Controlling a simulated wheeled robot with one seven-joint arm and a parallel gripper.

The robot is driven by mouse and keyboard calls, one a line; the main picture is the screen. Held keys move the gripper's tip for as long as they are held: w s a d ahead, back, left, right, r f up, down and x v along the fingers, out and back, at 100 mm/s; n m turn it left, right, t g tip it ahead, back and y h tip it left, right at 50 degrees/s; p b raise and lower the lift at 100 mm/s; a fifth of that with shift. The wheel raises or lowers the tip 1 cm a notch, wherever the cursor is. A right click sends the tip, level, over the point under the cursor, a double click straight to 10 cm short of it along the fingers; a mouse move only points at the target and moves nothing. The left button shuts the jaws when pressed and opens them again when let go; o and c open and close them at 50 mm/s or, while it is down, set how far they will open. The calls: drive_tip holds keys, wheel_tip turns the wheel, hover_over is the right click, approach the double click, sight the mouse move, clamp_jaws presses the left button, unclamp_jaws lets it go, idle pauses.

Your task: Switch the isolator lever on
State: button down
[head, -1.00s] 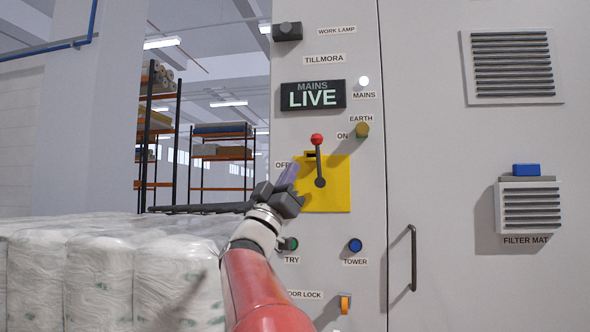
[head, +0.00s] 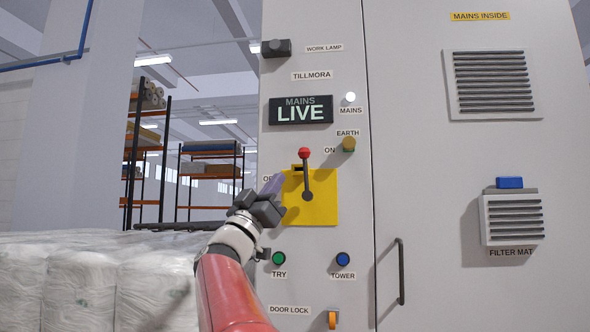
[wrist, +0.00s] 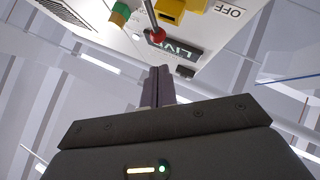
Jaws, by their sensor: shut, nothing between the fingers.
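The isolator lever (head: 307,178) is a dark rod with a red knob (head: 304,153), on a yellow plate (head: 323,212) on the cabinet front. It points up, leaning very slightly left. The ON label (head: 329,150) is at its upper right; the OFF label (head: 267,179) at its left is partly hidden by my gripper. My gripper (head: 275,184) is shut and empty, its fingertips just left of the plate, apart from the lever. In the wrist view, the red knob (wrist: 158,36) is beyond the tips of my shut fingers (wrist: 158,72), with a gap between.
The lit display (head: 301,110) reads MAINS LIVE, and the MAINS lamp (head: 350,97) glows white. A green TRY button (head: 279,258), blue TOWER button (head: 343,259) and orange door lock (head: 332,319) sit below. A door handle (head: 401,271) projects at right. Wrapped bales (head: 75,285) fill the lower left.

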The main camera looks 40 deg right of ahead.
sight(300, 172)
drive_tip(key=d+r, duration=0.1)
drive_tip(key=d+r+p, duration=0.1)
drive_tip(key=d, duration=0.1)
drive_tip(key=d+r, duration=0.1)
drive_tip(key=d, duration=0.1)
drive_tip(key=shift+w+d+r, duration=0.15)
drive_tip(key=shift+w, duration=0.15)
drive_tip(key=shift+w+d+p, duration=0.1)
drive_tip(key=shift+d+p, duration=0.2)
drive_tip(key=shift+d, duration=0.5)
drive_tip(key=shift+d+r+m+g+p, duration=0.3)
drive_tip(key=shift+r+m+g+p, duration=0.1)
drive_tip(key=shift+m+g+p, duration=0.6)
drive_tip(key=shift+s+d+f, duration=0.1)
drive_tip(key=shift+s+f, duration=0.1)
drive_tip(key=shift+f, duration=0.05)
